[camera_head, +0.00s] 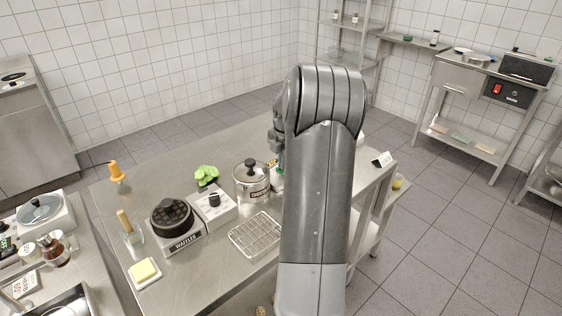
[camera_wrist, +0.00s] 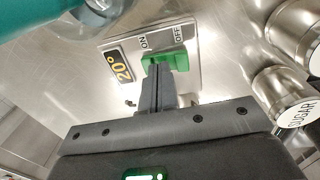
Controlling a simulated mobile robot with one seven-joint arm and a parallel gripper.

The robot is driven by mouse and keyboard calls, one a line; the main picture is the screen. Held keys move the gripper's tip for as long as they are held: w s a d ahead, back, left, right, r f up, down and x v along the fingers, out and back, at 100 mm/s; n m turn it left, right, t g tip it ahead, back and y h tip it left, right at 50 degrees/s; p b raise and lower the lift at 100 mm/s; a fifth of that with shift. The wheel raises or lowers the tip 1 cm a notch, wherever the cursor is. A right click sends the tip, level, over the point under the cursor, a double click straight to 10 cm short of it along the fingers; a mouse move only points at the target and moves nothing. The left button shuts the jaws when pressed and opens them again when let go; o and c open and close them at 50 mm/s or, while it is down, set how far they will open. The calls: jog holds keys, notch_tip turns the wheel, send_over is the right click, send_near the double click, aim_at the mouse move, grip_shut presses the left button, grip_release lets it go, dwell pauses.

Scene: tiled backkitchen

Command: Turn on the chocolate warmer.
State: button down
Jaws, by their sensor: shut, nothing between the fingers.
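In the wrist view a metal panel carries a green switch (camera_wrist: 179,61), with ON and OFF labels above it. A dark display (camera_wrist: 119,66) reading 20° is beside it; I take this as the chocolate warmer's panel. My gripper (camera_wrist: 157,70) is shut and empty, its fingertips at the left part of the switch, covering some of it. I cannot tell whether they touch it or which way the switch is set. In the head view my arm hides the fingertips and most of that spot; the wrist part shows beside the metal pot (camera_head: 250,185).
A sugar canister (camera_wrist: 297,112) stands close on the right in the wrist view, and a teal object (camera_wrist: 35,30) is at upper left.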

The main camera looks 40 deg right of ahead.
jog(key=shift+s, duration=0.2)
jog(key=shift+r, duration=0.1)
notch_tip(320, 180, up, 14)
jog(key=w, duration=0.2)
dwell(0.4)
dwell(0.4)
jog(key=s+a+r+m+t, duration=0.1)
jog(key=s+a+r+m, duration=0.15)
jog(key=a, duration=0.55)
jog(key=s+a+r+m+h, duration=0.1)
jog(key=s+a+r+m, duration=0.15)
jog(key=a, duration=0.65)
jog(key=s+a+r+m+t, duration=0.1)
jog(key=s+a+r+m, duration=0.15)
jog(key=a, duration=0.55)
jog(key=s+a+f+m+t, duration=0.1)
jog(key=s+a+f+m, duration=0.2)
jog(key=s+a+m, duration=0.2)
jog(key=s+a+f+m+t+y, duration=0.1)
jog(key=s+a+f+m, duration=0.2)
jog(key=s+a+m, duration=0.2)
jog(key=s+a, duration=0.3)
jog(key=s, duration=0.4)
jog(key=shift+f+t, duration=0.15)
jog(key=shift+t, duration=0.25)
